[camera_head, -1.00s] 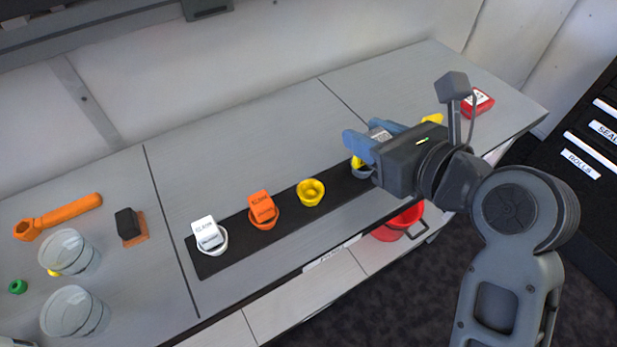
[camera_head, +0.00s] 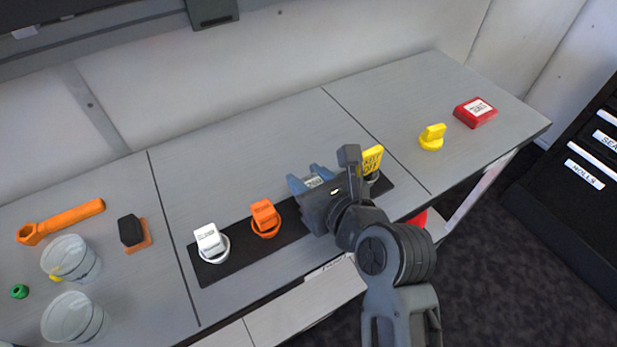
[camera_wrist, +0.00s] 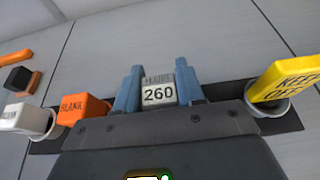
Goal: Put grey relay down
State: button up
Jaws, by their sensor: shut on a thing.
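The grey relay (camera_wrist: 158,94), labelled 260, is between the two blue fingers of my gripper (camera_wrist: 157,76) in the wrist view. My gripper (camera_head: 306,177) is shut on it. In the head view only a pale bit of the relay (camera_head: 313,181) shows between the fingers. My gripper is over the black strip (camera_head: 225,265), between the orange relay (camera_head: 264,217) and the yellow KEEP OFF relay (camera_head: 372,159). The yellow socket seen there earlier is hidden behind my gripper. I cannot tell whether the grey relay touches a socket.
A white relay (camera_head: 209,240) sits in a socket at the strip's left end. A yellow relay (camera_head: 432,137) and a red box (camera_head: 475,112) stand at the right. Glass cups (camera_head: 72,257), an orange wrench (camera_head: 60,221) and a black-and-orange block (camera_head: 132,234) are at the left.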

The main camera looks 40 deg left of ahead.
jog(key=o, duration=1.1)
jog(key=shift+c, duration=0.2)
jog(key=v, duration=1.2)
jog(key=shift+s, duration=0.1)
